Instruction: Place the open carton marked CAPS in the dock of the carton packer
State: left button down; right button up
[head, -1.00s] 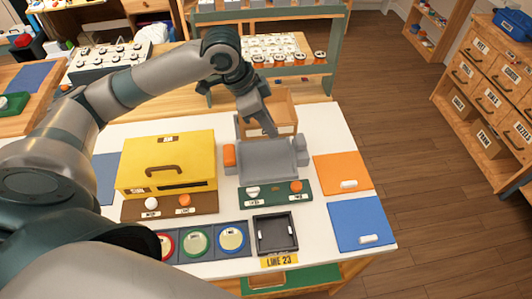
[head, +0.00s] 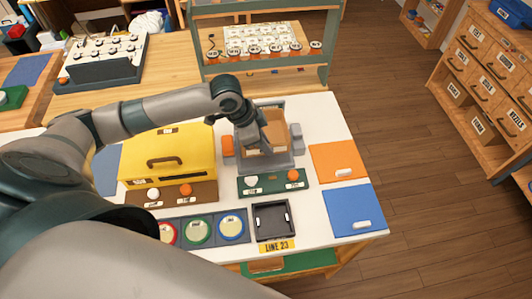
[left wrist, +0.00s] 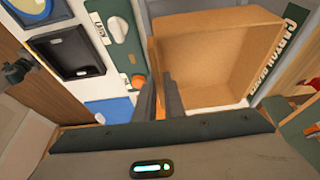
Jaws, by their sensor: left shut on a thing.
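The open brown carton (head: 274,117) is at the grey carton packer (head: 270,168), over or within its dock area. I cannot tell whether its bottom rests there. No CAPS mark is readable. My left gripper (head: 256,147) is shut on the carton's wall and hides part of it. In the left wrist view the two dark fingers (left wrist: 160,97) pinch one wall of the carton (left wrist: 212,50), whose inside looks empty. The packer's lettering (left wrist: 272,58) shows beside the carton. My right gripper is not in view.
A green panel (head: 272,182) with a white and an orange button lies in front of the packer. A yellow box (head: 150,165) stands left, orange (head: 335,152) and blue (head: 352,205) pads right. A dark square tray (head: 272,235) is nearer. A shelf rack (head: 265,75) stands behind.

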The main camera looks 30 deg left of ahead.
pick_arm(q)
jog(key=shift+f, duration=1)
jog(key=shift+f, duration=0.1)
notch_tip(320, 180, down, 3)
jog(key=shift+r+p, duration=0.2)
jog(key=shift+p, duration=0.5)
jog(key=shift+f, duration=0.5)
jog(key=shift+f, duration=0.1)
jog(key=c, duration=1.8)
grip_release()
jog(key=shift+c, duration=0.2)
